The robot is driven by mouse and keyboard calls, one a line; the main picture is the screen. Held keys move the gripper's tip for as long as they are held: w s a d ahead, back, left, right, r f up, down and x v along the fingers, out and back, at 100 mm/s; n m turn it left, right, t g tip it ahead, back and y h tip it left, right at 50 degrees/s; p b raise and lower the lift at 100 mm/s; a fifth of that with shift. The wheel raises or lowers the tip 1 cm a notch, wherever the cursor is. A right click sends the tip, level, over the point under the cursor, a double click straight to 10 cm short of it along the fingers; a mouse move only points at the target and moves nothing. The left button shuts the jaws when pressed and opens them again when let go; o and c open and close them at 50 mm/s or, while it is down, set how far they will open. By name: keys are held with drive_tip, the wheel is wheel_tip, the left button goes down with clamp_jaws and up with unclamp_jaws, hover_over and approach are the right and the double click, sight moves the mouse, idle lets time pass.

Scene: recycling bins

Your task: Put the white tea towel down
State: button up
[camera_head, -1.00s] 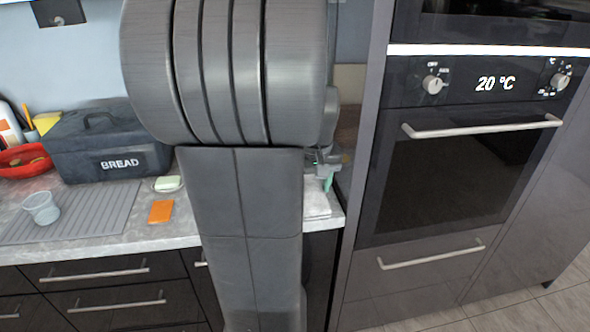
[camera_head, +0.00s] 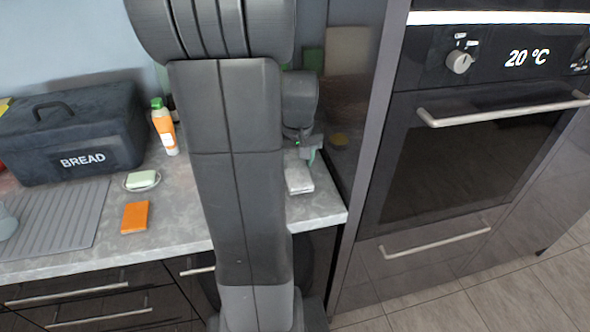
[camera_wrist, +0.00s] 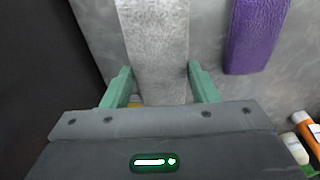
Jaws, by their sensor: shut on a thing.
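The white tea towel (camera_head: 298,180) is a pale folded strip at the right end of the counter in the head view. In the wrist view the towel (camera_wrist: 158,50) runs between the two green fingers and stretches away from them. My gripper (camera_head: 309,156) is shut on the towel and points down over the counter; its fingers also show in the wrist view (camera_wrist: 160,88). I cannot tell whether the towel's underside touches the counter.
A purple folded cloth (camera_wrist: 254,35) lies right of the towel in the wrist view. The grey counter (camera_head: 185,190) also holds an orange block (camera_head: 135,217), a soap dish (camera_head: 142,181), a bottle (camera_head: 164,128) and a bread bin (camera_head: 75,130). A tall oven cabinet (camera_head: 368,180) borders the counter's right end.

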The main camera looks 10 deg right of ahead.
sight(296, 165)
drive_tip(key=shift+f, duration=1.65)
drive_tip(key=shift+f, duration=0.15)
drive_tip(key=o, duration=0.9)
drive_tip(key=r, duration=0.4)
drive_tip(key=s+r, duration=0.1)
drive_tip(key=r, duration=0.7)
drive_tip(key=shift+s+r, duration=0.15)
drive_tip(key=shift+s, duration=0.25)
